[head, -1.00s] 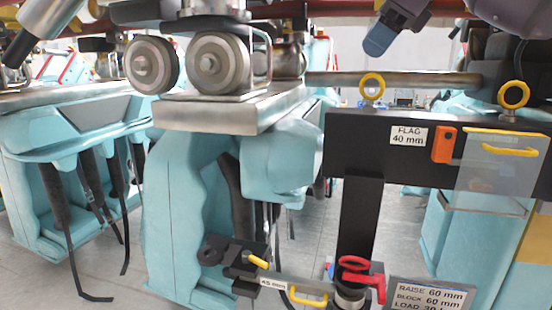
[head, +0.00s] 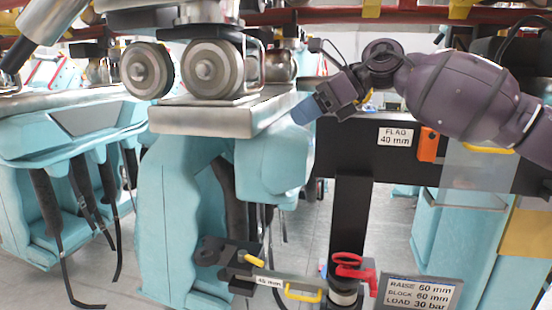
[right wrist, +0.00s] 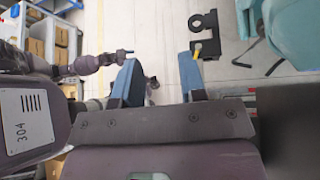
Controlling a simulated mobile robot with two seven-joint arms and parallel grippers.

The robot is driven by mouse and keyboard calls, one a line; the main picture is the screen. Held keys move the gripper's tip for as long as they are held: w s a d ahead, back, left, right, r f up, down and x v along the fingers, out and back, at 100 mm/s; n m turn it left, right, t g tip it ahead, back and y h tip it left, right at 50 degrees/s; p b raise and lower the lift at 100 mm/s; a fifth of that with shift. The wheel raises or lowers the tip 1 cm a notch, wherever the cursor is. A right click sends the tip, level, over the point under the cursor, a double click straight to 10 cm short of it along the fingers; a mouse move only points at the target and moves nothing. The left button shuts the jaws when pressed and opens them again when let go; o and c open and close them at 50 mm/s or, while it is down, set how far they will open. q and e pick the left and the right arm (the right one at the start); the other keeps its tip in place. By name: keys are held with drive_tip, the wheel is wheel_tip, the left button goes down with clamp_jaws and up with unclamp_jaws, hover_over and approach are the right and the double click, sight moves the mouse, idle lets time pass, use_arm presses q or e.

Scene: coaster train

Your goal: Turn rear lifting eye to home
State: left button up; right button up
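Of the lifting eyes on the black beam (head: 335,150), only a bit of yellow (head: 367,97) shows past my right arm in the head view. The rest of that ring is hidden, and the eye at the beam's right is fully covered by my arm. I cannot tell which is the rear one. My right gripper (head: 308,108) has blue fingertips pointing down-left, beside the beam's left end. In the right wrist view the two fingers (right wrist: 158,80) are apart with nothing between them. My left gripper is not in view.
Coaster wheels (head: 210,70) sit above a steel plate (head: 215,118) at left. An orange flag block (head: 428,145) is by the FLAG 40 mm label. Below are a red valve handle (head: 350,268), a yellow-handled bar (head: 303,294) and a sign (head: 420,293).

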drive_tip(key=s+a+f+m+y, duration=0.2)
drive_tip(key=a+f+m+y, duration=0.3)
drive_tip(key=f+y, duration=0.2)
drive_tip(key=shift+s+f+t, duration=0.25)
drive_tip(key=shift+f+t, duration=0.15)
drive_tip(key=shift+f, duration=0.05)
drive_tip(key=shift+a+r, duration=0.1)
